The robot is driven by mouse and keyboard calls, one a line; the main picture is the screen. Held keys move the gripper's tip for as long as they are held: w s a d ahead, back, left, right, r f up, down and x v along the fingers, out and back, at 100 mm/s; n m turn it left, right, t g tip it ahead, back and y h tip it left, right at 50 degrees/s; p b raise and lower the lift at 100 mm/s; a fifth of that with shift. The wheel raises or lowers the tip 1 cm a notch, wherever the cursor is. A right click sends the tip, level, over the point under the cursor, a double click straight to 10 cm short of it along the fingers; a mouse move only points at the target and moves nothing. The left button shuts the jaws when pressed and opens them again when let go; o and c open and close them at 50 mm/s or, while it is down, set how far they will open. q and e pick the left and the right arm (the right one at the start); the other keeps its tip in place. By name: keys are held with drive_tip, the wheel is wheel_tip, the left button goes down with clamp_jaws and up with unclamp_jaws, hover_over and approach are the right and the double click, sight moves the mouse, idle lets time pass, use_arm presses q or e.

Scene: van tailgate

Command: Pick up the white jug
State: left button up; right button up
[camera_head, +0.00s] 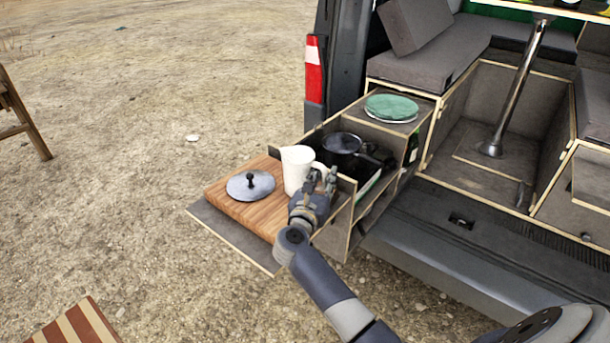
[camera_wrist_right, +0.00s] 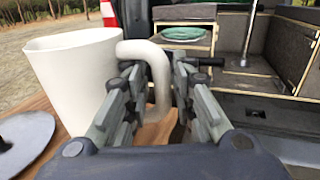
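The white jug (camera_head: 296,168) stands upright on a wooden board (camera_head: 262,217) on the pulled-out drawer. Its handle points toward the right in the head view. In the right wrist view the jug (camera_wrist_right: 80,75) fills the left side, and its handle (camera_wrist_right: 158,75) reaches in between the two fingers. My right gripper (camera_head: 322,178) is at the handle; in the wrist view its fingers (camera_wrist_right: 158,95) are apart, one on each side of the handle, with a gap showing on the right. The left gripper is not in view.
A grey lid with a black knob (camera_head: 250,185) lies on the board left of the jug. A dark pot (camera_head: 342,146) sits in the drawer behind it. Green plates (camera_head: 391,107) are stacked on the cabinet top. Open gravel ground lies to the left.

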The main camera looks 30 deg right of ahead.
clamp_jaws()
drive_tip(key=shift+r, duration=0.2)
